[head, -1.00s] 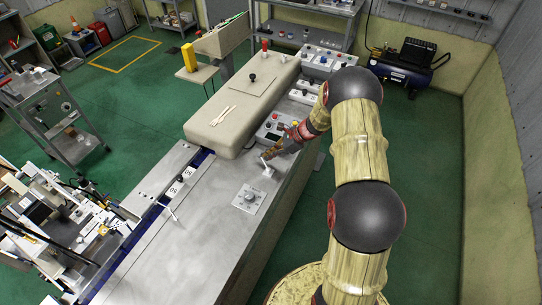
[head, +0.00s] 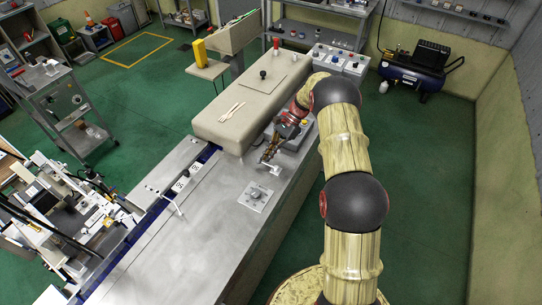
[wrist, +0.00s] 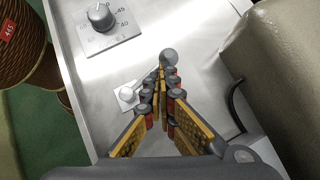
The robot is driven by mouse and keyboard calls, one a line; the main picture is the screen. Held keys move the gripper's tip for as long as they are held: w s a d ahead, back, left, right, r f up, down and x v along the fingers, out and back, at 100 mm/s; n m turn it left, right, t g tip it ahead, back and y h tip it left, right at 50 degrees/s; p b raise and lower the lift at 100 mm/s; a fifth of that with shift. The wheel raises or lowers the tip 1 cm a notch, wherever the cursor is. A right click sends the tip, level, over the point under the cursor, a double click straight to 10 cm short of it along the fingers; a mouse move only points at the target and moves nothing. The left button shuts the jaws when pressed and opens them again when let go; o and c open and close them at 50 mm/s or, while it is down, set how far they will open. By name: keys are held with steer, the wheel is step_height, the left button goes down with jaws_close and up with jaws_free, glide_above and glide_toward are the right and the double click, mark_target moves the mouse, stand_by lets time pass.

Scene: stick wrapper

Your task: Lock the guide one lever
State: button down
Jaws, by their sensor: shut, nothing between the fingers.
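My gripper (head: 267,157) is low over the grey machine top, with its fingers together and nothing between them. In the wrist view its fingertips (wrist: 164,70) meet near a round grey knob-like end (wrist: 169,57); I cannot tell whether they touch it. A small white fitting (wrist: 127,93) on a plate is just left of the fingers, and it also shows in the head view (head: 274,169). A thin white lever (head: 174,206) sticks out by the rail at left, apart from my gripper.
A dial on a plate (head: 256,193) sits near my gripper and also shows in the wrist view (wrist: 100,17). A beige cover (head: 240,112) rises behind, beside a control box (head: 292,138). The metal top (head: 190,250) toward the front is clear.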

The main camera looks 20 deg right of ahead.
steer(key=n+g, duration=0.1)
steer(key=a+n+g, duration=0.1)
steer(key=n, duration=0.1)
steer(key=shift+s+a+h+b, duration=0.2)
steer(key=shift+s+h+b, duration=0.1)
steer(key=shift+h, duration=0.1)
steer(key=shift+s+d, duration=0.1)
steer(key=shift+s+d, duration=0.45)
steer(key=shift+s, duration=0.05)
